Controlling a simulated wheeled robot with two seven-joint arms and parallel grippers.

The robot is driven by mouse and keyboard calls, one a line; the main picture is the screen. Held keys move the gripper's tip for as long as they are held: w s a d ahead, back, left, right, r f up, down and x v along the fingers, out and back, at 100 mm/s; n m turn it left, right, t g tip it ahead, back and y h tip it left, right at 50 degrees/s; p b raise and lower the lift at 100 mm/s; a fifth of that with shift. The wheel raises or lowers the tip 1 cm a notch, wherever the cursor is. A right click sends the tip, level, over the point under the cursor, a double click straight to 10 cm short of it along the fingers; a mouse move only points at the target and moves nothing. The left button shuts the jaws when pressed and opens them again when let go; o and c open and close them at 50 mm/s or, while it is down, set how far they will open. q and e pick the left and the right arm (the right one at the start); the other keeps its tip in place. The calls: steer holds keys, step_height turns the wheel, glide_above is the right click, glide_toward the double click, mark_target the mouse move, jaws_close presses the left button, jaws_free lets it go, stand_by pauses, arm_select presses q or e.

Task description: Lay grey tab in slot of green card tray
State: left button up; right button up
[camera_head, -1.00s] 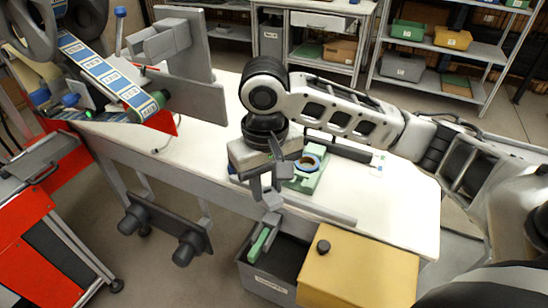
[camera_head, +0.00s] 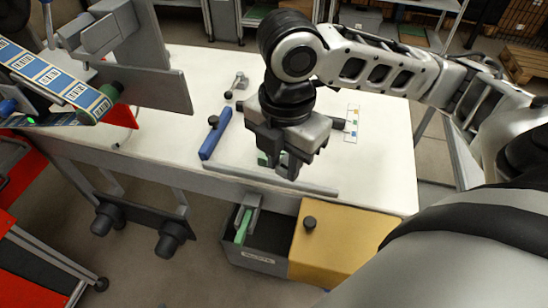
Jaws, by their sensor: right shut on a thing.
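My right gripper (camera_head: 287,170) points down over the front part of the white table, near its front edge. It is shut, but the thing between its fingers is hard to make out; the grey tab cannot be told apart from the grey fingers. A small bit of the green card tray (camera_head: 262,158) shows just left of the fingers. The rest of the tray, with its slot, is hidden behind the gripper. I cannot tell whether the fingers touch the tray. My left gripper is not in view.
A blue bar with a black knob (camera_head: 215,136) lies left of the gripper on the white table (camera_head: 200,68). A grey bin (camera_head: 256,262) with a yellow lid (camera_head: 340,245) is below the front edge. A label sheet (camera_head: 352,122) lies to the right. A reel machine stands at left.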

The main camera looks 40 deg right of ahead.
steer(key=n, duration=0.3)
steer(key=s+n, duration=0.1)
steer(key=shift+d+n, duration=0.3)
steer(key=shift+n, duration=0.1)
steer(key=w+d+f, duration=0.3)
steer(key=w, duration=0.4)
steer(key=b, duration=0.1)
glide_toward(263, 160)
step_height(263, 160, down, 2)
steer(key=s, duration=0.3)
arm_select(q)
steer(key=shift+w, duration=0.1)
arm_select(e)
steer(key=shift+w+d+f, duration=0.1)
steer(key=shift+d+f, duration=0.1)
steer(key=shift+f, duration=0.7)
steer(key=shift+w+d+f, duration=0.1)
steer(key=shift+d+f, duration=0.1)
steer(key=shift+f, duration=0.65)
steer(key=shift+f, duration=0.1)
steer(key=shift+f, duration=0.5)
steer(key=o, duration=0.9)
steer(key=shift+o, duration=0.2)
